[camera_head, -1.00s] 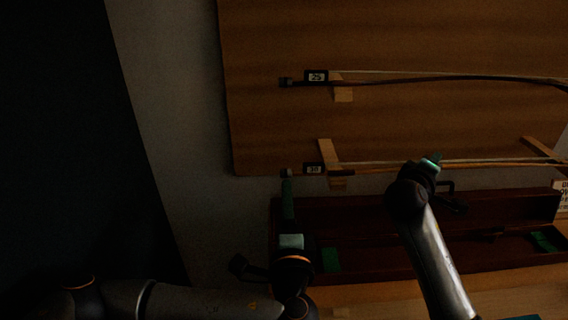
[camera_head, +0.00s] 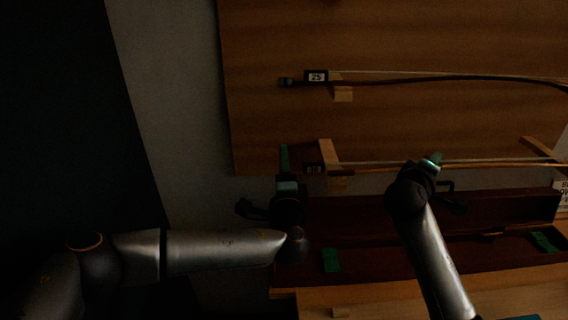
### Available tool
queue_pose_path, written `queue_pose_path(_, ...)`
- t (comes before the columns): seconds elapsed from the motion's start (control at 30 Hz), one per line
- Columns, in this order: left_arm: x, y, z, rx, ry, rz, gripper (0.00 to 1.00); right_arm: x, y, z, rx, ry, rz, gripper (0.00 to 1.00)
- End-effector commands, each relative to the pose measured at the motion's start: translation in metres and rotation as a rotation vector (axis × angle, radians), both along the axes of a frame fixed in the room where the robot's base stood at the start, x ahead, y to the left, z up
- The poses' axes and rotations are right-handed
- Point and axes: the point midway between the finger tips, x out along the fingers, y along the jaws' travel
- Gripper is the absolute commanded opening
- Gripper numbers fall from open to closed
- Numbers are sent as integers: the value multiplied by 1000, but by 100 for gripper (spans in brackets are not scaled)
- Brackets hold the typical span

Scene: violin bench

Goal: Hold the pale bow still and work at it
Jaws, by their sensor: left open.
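My right gripper (camera_head: 432,161) is at the stick, right of the frog. Its jaws are mostly hidden behind its own dark body, so its grip on the stick cannot be made out.
A darker bow (camera_head: 450,78) with a tag reading 25 hangs above. A long dark-red open case (camera_head: 370,205) with green pads lies below the pale bow, under both arms. A pale wooden bench surface (camera_head: 400,298) shows at the bottom. Bare panel separates the bows.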

Motion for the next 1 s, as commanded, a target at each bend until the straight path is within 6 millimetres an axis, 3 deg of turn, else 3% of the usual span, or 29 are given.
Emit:
queue_pose_path(0.13,0,0,0,0,0,0,52,-1,0,-6,9,12,-4,0)
queue_pose_path(0.6,0,0,0,0,-1,0,0,-1,0,-6,9,12,-4,0)
queue_pose_path(1.0,0,0,0,-1,0,0,0,-1,0,-7,10,13,-4,0)
